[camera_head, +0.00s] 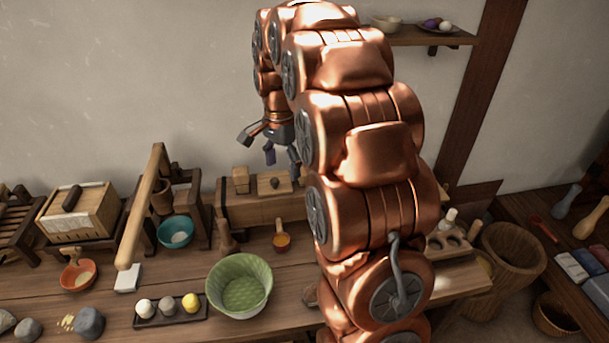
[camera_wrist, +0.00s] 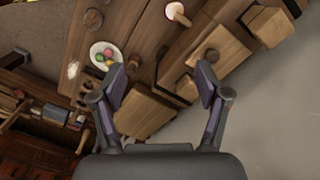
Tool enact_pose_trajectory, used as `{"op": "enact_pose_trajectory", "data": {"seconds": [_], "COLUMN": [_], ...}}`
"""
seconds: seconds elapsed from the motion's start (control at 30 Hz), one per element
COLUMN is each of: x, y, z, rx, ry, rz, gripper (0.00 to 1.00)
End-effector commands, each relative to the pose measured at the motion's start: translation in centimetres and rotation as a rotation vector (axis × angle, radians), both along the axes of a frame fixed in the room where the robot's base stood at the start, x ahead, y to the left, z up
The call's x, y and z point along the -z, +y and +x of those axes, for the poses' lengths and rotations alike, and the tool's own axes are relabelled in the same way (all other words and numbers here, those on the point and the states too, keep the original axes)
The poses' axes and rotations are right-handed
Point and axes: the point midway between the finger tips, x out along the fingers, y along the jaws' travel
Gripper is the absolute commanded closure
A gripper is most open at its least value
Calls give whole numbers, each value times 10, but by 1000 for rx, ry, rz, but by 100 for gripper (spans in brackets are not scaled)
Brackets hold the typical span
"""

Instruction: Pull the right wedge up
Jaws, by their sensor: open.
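A wooden press with a long beam (camera_head: 265,211) stands at the back of the bench, against the wall. The left wedge (camera_head: 240,179) is a pale block upright on it, beside a flat board with a dark knob (camera_head: 275,183). My arm hides the press's right end in the head view. In the wrist view the right wedge (camera_wrist: 187,88) appears as a small pale block beside the knobbed board (camera_wrist: 220,52), and the left wedge (camera_wrist: 268,25) lies on the board's other side. My gripper (camera_head: 270,150) is open and empty above the press; its fingers also show in the wrist view (camera_wrist: 160,83).
A green bowl (camera_head: 240,285) and a tray of balls (camera_head: 167,311) sit at the front. A tilted wooden beam (camera_head: 142,207) rises at left. Bare wall lies behind.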

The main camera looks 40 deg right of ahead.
Motion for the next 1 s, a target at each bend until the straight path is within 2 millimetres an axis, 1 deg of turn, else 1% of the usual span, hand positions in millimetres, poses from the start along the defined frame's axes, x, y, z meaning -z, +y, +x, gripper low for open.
{"op": "enact_pose_trajectory", "data": {"seconds": [0.03, 0.1, 0.23, 0.4, 0.5, 0.63, 0.77, 0.87, 1.0], "x": [10, 17, 34, 53, 60, 66, 71, 81, 99], "y": [-14, -32, -65, -101, -116, -126, -128, -127, -127], "z": [12, 27, 52, 74, 80, 85, 86, 85, 85], "rx": [64, 156, 323, 502, 573, 622, 636, 636, 635], "ry": [1, -9, -19, -29, -33, -37, -36, -31, -32], "rz": [-2, -9, -18, -27, -31, -33, -33, -33, -32], "gripper": [25, 25, 25, 25, 25, 25, 25, 25, 25]}}
